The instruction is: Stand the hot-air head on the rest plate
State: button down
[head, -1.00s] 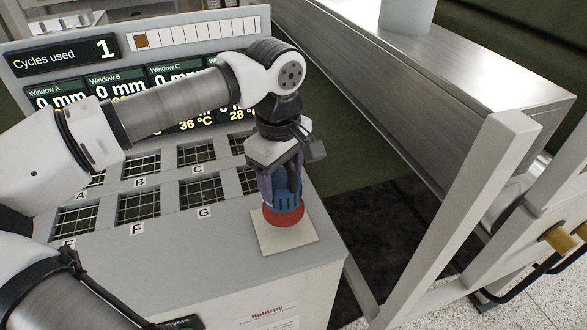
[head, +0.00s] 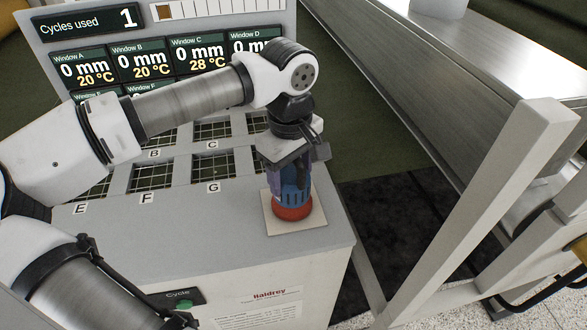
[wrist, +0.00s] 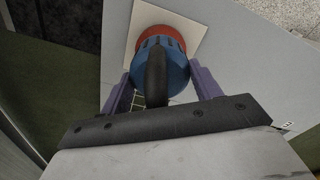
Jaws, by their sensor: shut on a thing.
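The hot-air head (head: 294,197) is a blue cylinder with a red lower end. It stands upright at the right end of the grey bench top. The rest plate (head: 314,222) is a pale square under its red end. In the head view the red end appears to touch the plate, though a small gap cannot be ruled out. My gripper (head: 290,178) is shut on the blue body from above. In the wrist view the purple fingers flank the blue body of the head (wrist: 172,68), and the plate (wrist: 190,27) shows beyond the red end.
Mesh windows (head: 213,168) with letter labels lie left of the head. A display panel (head: 160,50) stands behind, reading cycles used 1. A green button (head: 184,305) labelled Cycle is on the bench front. A metal counter (head: 440,60) and white frame post (head: 490,210) stand to the right.

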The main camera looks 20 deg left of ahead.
jog(key=shift+c, duration=1.6)
grip_release()
jog(key=shift+f, duration=0.1)
notch_tip(320, 180, up, 12)
jog(key=shift+s+r+b, duration=0.15)
jog(key=shift+b, duration=0.7)
